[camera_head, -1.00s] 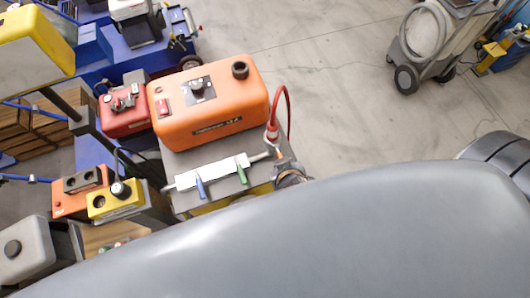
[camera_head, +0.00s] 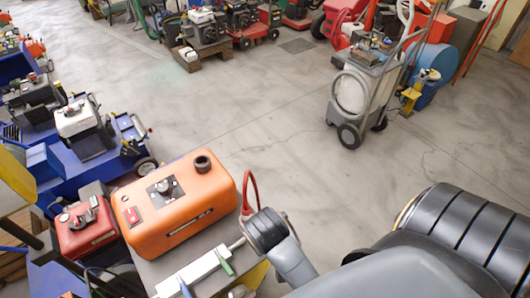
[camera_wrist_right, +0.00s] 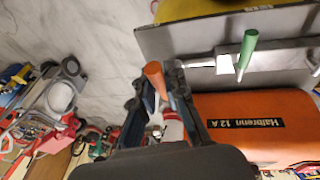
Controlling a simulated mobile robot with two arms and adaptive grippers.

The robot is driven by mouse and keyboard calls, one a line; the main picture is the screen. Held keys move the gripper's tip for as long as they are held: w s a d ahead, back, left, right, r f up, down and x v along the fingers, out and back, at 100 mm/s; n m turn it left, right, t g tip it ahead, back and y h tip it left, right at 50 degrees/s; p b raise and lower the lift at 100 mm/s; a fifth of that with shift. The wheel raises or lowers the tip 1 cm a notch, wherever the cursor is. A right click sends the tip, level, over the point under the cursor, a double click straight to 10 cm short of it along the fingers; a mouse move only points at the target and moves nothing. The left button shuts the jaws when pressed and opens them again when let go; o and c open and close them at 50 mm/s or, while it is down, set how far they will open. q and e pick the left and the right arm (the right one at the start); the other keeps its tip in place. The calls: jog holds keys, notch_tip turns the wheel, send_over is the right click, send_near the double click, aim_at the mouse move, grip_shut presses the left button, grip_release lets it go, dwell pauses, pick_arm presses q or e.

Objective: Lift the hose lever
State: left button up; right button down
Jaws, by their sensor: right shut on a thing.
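In the right wrist view, an orange-handled lever (camera_wrist_right: 154,78) with a pale stem stands between the fingers of my right gripper (camera_wrist_right: 157,88), which is shut on it. A piece of red hose (camera_wrist_right: 172,128) shows just below the stem. In the head view the red hose (camera_head: 252,184) loops up beside the orange tank (camera_head: 180,205); my right wrist and forearm cover the lever and fingertips there. A green lever (camera_head: 224,262) and a blue lever (camera_head: 185,288) sit on a white bar (camera_head: 200,270). The green lever also shows in the wrist view (camera_wrist_right: 247,52). My left gripper is out of view.
A red box (camera_head: 85,228) stands left of the orange tank. A grey wheeled machine with a coiled hose (camera_head: 352,92) stands farther back, beside a blue drum (camera_head: 433,72). Blue equipment (camera_head: 85,150) fills the left side. The floor between is clear.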

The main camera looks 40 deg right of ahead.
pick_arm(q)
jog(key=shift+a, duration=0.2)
pick_arm(e)
jog(key=shift+f, duration=0.1)
jog(key=c, duration=1.3)
grip_release()
jog(key=shift+c, duration=0.2)
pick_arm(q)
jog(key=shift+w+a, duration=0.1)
pick_arm(e)
jog(key=v, duration=0.7)
jog(key=shift+r, duration=0.3)
